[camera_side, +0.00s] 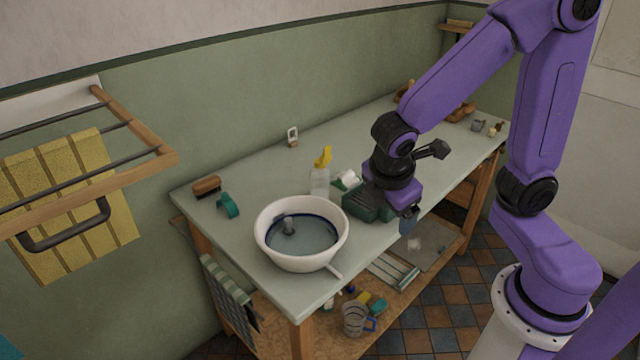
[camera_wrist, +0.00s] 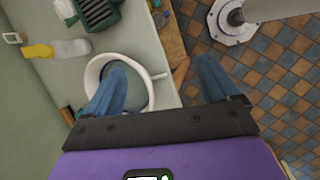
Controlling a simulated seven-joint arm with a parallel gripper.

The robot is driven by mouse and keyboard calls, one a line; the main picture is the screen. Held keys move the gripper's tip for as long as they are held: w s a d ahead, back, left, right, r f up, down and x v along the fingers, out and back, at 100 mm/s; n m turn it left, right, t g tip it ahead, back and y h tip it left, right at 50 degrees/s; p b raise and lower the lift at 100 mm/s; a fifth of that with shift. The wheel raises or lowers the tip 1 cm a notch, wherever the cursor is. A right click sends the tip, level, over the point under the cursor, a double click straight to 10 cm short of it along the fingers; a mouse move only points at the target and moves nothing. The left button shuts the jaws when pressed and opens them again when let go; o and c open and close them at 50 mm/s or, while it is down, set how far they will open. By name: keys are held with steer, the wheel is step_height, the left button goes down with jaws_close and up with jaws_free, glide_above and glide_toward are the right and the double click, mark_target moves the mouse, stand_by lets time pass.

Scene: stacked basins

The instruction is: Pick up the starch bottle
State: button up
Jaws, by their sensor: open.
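A clear bottle with a yellow top, which I take to be the starch bottle (camera_side: 320,182), stands upright on the table behind the white basin in the side view. In the wrist view the bottle (camera_wrist: 70,48) shows at the left, its yellow top toward the wall. My gripper (camera_side: 408,222) is at the table's front edge, right of the basin and apart from the bottle.
The white basin (camera_side: 265,232) holds dark-rimmed contents and has a handle toward the front edge. A dark green crate (camera_side: 360,205) stands right of the bottle. A brush (camera_side: 206,187) and a teal item (camera_side: 228,205) lie at left. The tabletop behind the bottle is mostly clear.

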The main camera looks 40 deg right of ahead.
steer(key=w+f+n+t+h, duration=0.25)
steer(key=w+n+h, duration=0.2)
steer(key=w, duration=0.85)
steer(key=n+t+h, duration=0.2)
steer(key=n+h, duration=0.1)
steer(key=n, duration=0.1)
glide_toward(316, 176)
steer(key=x, duration=0.9)
steer(key=shift+r+x, duration=0.15)
steer(key=shift+x, duration=1.2)
steer(key=shift+r+x, duration=0.15)
steer(key=shift+x, duration=1.2)
steer(key=shift+s+d, duration=0.1)
steer(key=shift+d, duration=0.1)
steer(key=c, duration=1.1)
